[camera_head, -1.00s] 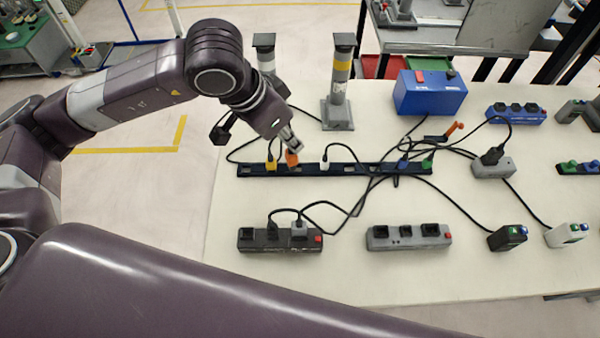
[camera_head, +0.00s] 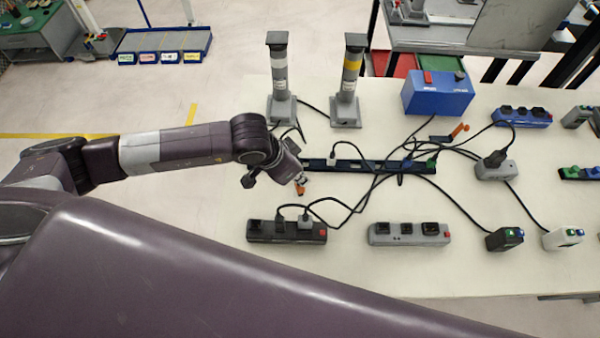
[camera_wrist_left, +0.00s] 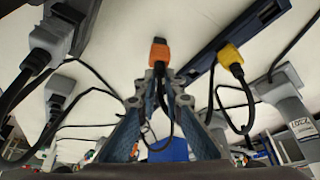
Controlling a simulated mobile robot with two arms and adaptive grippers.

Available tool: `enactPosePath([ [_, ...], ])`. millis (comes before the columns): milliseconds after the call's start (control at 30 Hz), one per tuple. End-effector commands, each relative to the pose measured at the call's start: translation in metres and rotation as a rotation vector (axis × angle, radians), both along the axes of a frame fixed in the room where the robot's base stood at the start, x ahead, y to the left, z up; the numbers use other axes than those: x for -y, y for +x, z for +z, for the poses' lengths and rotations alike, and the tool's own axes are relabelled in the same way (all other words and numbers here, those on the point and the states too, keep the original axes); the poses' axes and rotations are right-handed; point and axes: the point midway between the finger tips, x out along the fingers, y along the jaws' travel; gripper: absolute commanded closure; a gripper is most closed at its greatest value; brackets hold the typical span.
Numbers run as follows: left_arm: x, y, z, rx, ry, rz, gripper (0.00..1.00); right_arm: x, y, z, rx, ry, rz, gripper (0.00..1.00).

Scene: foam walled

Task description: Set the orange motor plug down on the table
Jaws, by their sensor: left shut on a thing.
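The orange motor plug (camera_head: 300,189) is held at the tips of my left gripper (camera_head: 299,181), in front of the left part of the black socket rail (camera_head: 345,164). In the left wrist view the orange plug (camera_wrist_left: 159,51) sticks out past the closed fingertips (camera_wrist_left: 158,85), with a dark cable trailing from it. The plug is apart from the rail. I cannot tell whether it touches the white table (camera_head: 350,285). My right gripper is not in view.
A black power strip (camera_head: 287,231) stands just in front of the plug, and a grey one (camera_head: 409,234) to the right. A yellow plug (camera_wrist_left: 231,57) sits in the rail. Two grey posts (camera_head: 346,85) stand behind. Loose black cables cross the table; its front middle is bare.

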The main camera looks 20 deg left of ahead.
Motion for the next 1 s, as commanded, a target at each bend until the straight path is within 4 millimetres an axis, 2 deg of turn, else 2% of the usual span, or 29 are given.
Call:
enactPosePath([
  [300, 0.0, 0.0, -0.004, 0.0, 0.0, -0.001, 1.0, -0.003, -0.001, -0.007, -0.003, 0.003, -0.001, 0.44],
  [333, 0.0, 0.0, -0.003, 0.0, 0.0, 0.0, 0.9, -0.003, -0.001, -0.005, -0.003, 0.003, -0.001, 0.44],
  [467, 0.0, 0.0, -0.002, 0.0, 0.0, 0.0, 0.75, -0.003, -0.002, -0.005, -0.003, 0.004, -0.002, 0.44],
  [500, 0.0, 0.0, -0.002, 0.0, 0.0, 0.0, 0.74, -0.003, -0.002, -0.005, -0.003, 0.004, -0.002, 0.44],
  [833, 0.0, 0.0, 0.001, -0.001, -0.001, 0.0, 0.74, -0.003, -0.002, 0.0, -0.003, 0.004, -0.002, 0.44],
  [1000, -0.005, -0.005, 0.018, 0.003, 0.0, -0.001, 0.74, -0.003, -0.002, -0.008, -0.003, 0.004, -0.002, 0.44],
])
